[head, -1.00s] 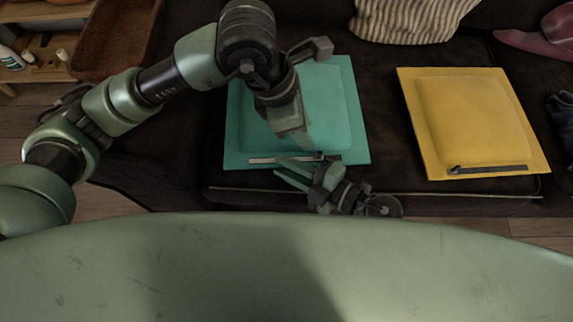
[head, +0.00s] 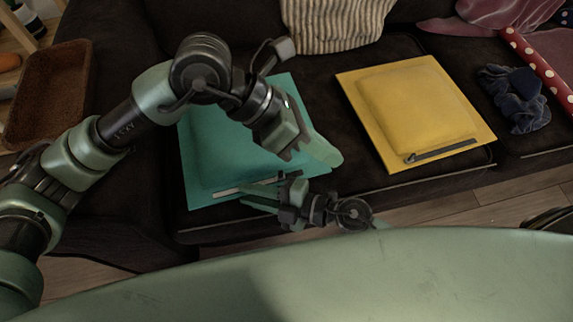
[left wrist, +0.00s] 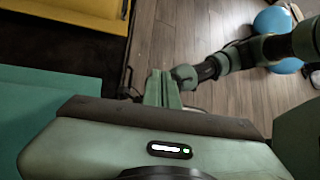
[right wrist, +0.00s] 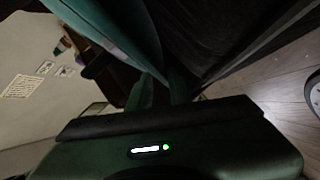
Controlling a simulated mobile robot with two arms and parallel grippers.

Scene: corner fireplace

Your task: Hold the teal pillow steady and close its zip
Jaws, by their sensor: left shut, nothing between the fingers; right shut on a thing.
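The teal pillow (head: 205,160) lies flat on the dark sofa seat. Its zip (head: 228,191) runs along the front edge, pale at the left and dark further right; my right gripper partly covers it, so the slider is unclear. My right gripper (head: 256,198) is shut on the pillow's front edge near the zip. The pillow also shows in the right wrist view (right wrist: 115,25), close to the fingertips. My left gripper (head: 328,152) is shut and empty, over the pillow's right edge, pointing right. In the left wrist view the pillow (left wrist: 35,110) is left of its fingers (left wrist: 163,88).
A yellow pillow (head: 415,105) with a dark zip lies to the right on the sofa (head: 300,65). A striped cushion (head: 335,22) is behind. A dark blue cloth (head: 515,98) and a red dotted roll (head: 540,65) lie further right. A brown basket (head: 48,95) stands left.

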